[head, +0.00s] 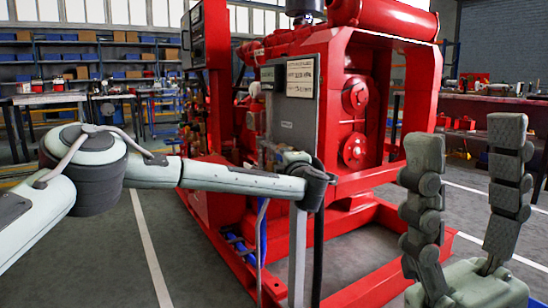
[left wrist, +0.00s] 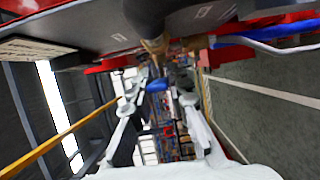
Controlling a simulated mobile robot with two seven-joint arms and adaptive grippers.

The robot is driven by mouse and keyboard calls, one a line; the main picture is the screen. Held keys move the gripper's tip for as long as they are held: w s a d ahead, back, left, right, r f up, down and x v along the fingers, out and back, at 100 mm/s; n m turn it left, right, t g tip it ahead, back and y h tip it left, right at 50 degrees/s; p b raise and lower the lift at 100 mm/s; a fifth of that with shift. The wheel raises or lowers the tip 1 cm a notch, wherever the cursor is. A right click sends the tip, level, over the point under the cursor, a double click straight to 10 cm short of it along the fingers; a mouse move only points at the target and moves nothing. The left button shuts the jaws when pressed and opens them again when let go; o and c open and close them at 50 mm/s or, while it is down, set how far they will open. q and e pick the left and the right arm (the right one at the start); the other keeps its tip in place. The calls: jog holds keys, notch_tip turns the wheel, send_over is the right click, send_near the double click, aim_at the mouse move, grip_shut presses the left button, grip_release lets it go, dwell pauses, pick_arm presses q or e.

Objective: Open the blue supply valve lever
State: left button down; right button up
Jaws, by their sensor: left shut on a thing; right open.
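The blue supply valve lever (left wrist: 157,86) shows in the left wrist view as a small blue grip, end-on, below a brass-coloured valve body (left wrist: 155,46). My left gripper (left wrist: 162,79) has its two pale fingers on either side of the lever and is shut on it. In the head view my left arm reaches across to the front of the red pumpset (head: 345,190); its gripper, the lever and the valve cannot be made out there. My right gripper (head: 467,145) is open and empty, fingers pointing up, in front of the pumpset's right side.
A grey panel (head: 290,105) with a label plate stands on the pumpset close behind my left wrist. A blue hose (left wrist: 265,46) runs beside the valve at the right in the left wrist view. Workbenches stand left (head: 60,99) and right. The red base frame (head: 375,285) reaches forward along the floor.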

pick_arm(q)
jog(key=shift+d+f, duration=0.1)
jog(key=shift+f, duration=0.15)
jog(key=shift+t, duration=0.3)
jog(key=c, duration=1.4)
grip_release()
jog(key=shift+c, duration=0.2)
jog(key=s+d, duration=0.2)
jog(key=s, duration=0.9)
jog(key=shift+s+d, duration=0.15)
jog(key=shift+s, duration=0.25)
